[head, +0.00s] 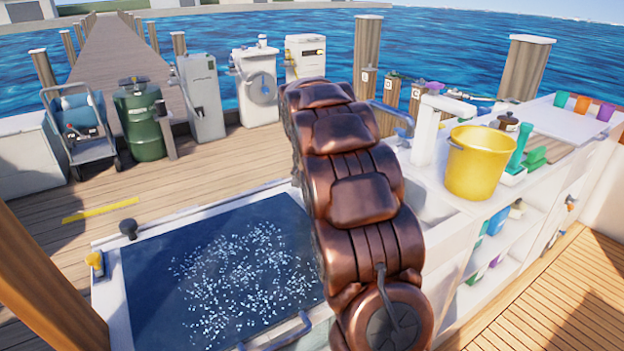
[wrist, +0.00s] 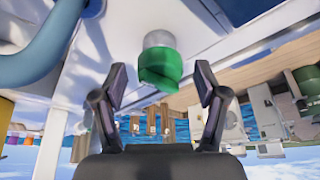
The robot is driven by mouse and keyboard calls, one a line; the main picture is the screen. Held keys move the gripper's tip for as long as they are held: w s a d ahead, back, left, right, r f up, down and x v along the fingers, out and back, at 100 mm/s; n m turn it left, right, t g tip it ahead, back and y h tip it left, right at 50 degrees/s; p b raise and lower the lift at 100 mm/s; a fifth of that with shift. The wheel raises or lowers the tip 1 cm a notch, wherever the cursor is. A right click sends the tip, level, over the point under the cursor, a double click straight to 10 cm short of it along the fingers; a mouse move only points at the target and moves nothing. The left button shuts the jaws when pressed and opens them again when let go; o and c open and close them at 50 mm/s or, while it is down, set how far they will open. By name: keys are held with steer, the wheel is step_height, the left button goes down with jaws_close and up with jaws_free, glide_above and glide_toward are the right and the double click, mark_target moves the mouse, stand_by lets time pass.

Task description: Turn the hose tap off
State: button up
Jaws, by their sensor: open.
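No part that I can be sure is the hose tap shows in either view. In the wrist view, my gripper (wrist: 160,78) is open, with its two fingers apart and nothing held between them. A green, rounded piece with a pale grey end (wrist: 160,62) appears between the fingertips, seemingly beyond them; I see no contact. In the head view my bronze arm hides my gripper.
A yellow bucket (head: 475,165) stands on the white counter by the sink. A thick blue tube (wrist: 35,55) is close at upper left in the wrist view. Wooden posts (head: 367,55) stand behind.

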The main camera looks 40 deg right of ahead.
steer(key=v, duration=1.2)
stand_by(0.3)
